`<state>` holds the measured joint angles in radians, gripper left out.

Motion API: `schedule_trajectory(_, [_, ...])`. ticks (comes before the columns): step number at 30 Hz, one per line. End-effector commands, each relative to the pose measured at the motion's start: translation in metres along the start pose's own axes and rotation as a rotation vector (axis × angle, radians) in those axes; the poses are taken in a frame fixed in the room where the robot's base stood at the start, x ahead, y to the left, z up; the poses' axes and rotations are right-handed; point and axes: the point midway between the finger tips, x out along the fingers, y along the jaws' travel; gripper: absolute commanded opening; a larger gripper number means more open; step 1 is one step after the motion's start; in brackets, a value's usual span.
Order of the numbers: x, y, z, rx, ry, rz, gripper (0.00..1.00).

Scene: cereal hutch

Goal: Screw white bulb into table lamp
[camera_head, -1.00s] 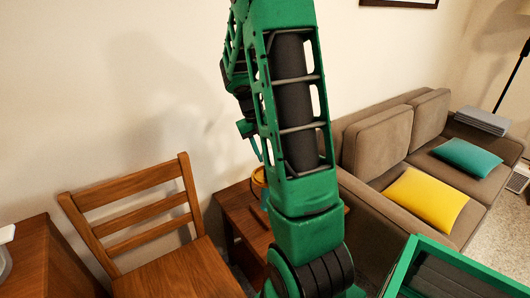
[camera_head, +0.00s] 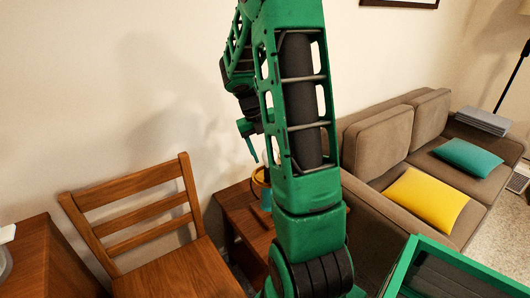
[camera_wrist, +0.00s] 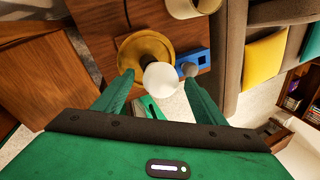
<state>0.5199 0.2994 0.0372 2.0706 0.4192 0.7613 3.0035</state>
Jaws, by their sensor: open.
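The white bulb (camera_wrist: 161,79) shows in the wrist view between my fingertips, overlapping the near edge of the brass-coloured round lamp base (camera_wrist: 134,46). My gripper (camera_wrist: 159,76) is open, with one green finger on each side of the bulb and visible gaps to it. The view from above does not show clearly whether the bulb is seated in the lamp. In the head view my gripper (camera_head: 250,143) is beside the wall above the side table. The lamp (camera_head: 260,180) shows there only partly, behind my arm; the bulb cannot be made out.
The wooden side table (camera_wrist: 98,43) also holds a blue box (camera_wrist: 196,58) with a grey round thing (camera_wrist: 189,69) by it, and a pale round shade or cup (camera_wrist: 188,8). A chair (camera_head: 135,215) stands left, a brown sofa (camera_head: 375,140) right.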

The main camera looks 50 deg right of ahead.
Motion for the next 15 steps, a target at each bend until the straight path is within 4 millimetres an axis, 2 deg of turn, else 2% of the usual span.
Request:
schedule_trajectory(5, [-0.016, 0.0, 0.001, 0.0, -0.003, 0.0, 0.65])
schedule_trajectory(15, [-0.078, 0.001, 0.002, -0.001, -0.004, 0.0, 0.65])
